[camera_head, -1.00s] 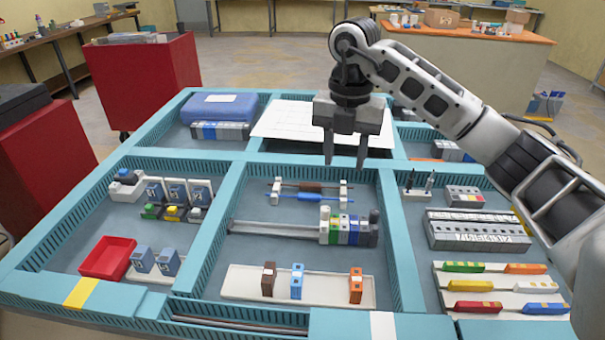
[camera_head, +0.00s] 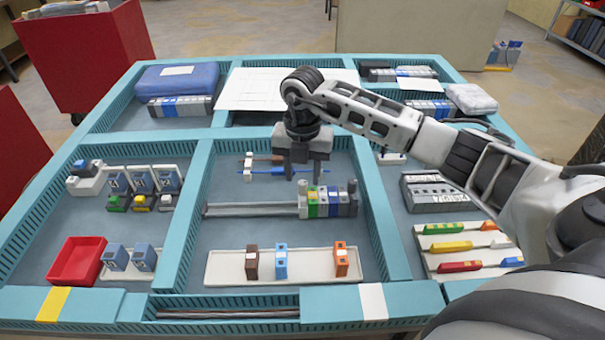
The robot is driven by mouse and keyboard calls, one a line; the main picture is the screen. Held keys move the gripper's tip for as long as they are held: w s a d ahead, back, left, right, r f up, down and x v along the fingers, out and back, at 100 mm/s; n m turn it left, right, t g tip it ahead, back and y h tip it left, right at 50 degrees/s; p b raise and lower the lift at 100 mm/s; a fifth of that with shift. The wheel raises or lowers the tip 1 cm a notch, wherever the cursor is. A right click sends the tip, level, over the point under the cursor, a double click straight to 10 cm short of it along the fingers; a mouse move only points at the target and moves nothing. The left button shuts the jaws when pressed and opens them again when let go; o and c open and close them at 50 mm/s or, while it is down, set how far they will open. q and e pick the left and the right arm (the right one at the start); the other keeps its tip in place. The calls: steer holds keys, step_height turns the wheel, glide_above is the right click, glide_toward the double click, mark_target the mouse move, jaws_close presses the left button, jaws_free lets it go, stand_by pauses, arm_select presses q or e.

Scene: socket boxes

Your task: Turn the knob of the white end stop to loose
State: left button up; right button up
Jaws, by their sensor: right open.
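The white end stop (camera_head: 303,201) stands at the left end of a row of blocks on the metal rail (camera_head: 250,210), in the middle compartment. Its top, where a knob would be, is close below my fingertips in the picture, and its setting is too small to read. Green, blue and grey blocks (camera_head: 323,202) stand to its right, with a dark grey end stop (camera_head: 353,197) at the far end. My right gripper (camera_head: 303,178) points down with its fingers apart and empty, over the white end stop. I cannot tell whether it touches. My left gripper is out of view.
Behind the rail lie a blue and a brown part on white holders (camera_head: 248,172). In front, a white tray (camera_head: 305,266) holds brown, blue and orange blocks. Teal dividers (camera_head: 195,200) bound the compartment. The rail's left part is bare.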

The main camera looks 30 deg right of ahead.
steer(key=shift+f, duration=0.9)
steer(key=shift+c, duration=0.3)
jaws_close()
